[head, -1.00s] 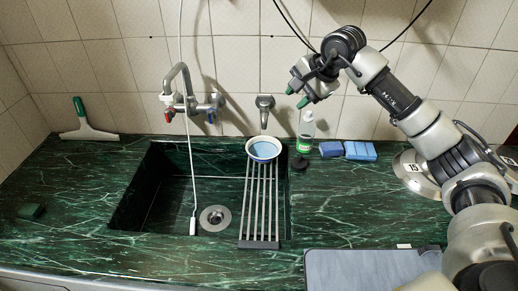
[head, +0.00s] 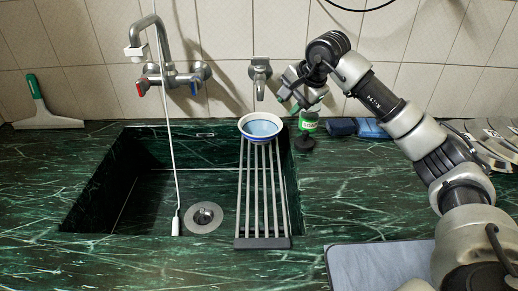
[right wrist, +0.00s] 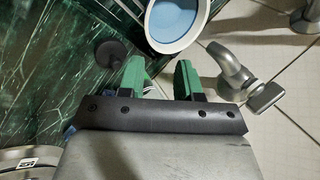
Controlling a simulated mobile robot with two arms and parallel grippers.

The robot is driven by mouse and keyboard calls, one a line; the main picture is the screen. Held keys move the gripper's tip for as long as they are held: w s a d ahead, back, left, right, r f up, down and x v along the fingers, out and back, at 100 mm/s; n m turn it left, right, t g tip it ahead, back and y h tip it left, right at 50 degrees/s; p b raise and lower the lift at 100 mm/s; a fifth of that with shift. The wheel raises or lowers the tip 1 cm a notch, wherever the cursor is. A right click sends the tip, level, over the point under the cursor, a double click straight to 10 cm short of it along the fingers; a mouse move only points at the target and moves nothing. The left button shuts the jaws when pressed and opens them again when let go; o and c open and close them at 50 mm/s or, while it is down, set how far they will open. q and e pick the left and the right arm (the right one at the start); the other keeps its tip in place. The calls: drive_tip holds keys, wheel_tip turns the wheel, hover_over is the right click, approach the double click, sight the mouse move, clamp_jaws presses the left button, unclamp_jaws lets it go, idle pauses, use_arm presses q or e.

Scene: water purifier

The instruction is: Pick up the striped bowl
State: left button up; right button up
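The striped bowl (head: 261,126) is blue inside with a pale rim. It sits upright on the far end of the metal rack (head: 263,190) over the sink. In the right wrist view the bowl (right wrist: 176,22) shows at the top, cut off by the frame edge and beyond the fingertips. My right gripper (head: 290,100) is above and to the right of the bowl, not touching it. In the right wrist view its two green fingers (right wrist: 160,75) are apart with nothing held between them. My left gripper is not in view.
Behind the bowl is a small wall tap (head: 260,75). A green-labelled bottle (head: 308,122), a dark stopper (head: 305,143) and blue sponges (head: 345,127) are right of it. The main faucet (head: 160,60) hangs over the sink (head: 150,185). A grey board (head: 375,265) lies at front right.

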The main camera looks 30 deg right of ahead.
sight(273, 135)
drive_tip(key=x, duration=0.4)
drive_tip(key=s+b+x, duration=0.1)
drive_tip(key=x, duration=0.7)
drive_tip(key=shift+s+a+f, duration=0.15)
drive_tip(key=shift+s+f, duration=0.15)
drive_tip(key=shift+f, duration=0.25)
drive_tip(key=shift+w+f, duration=0.1)
drive_tip(key=c, duration=0.5)
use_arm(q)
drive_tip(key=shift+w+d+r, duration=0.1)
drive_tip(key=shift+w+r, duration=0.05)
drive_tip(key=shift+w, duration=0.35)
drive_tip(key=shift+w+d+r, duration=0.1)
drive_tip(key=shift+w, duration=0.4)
use_arm(e)
clamp_jaws()
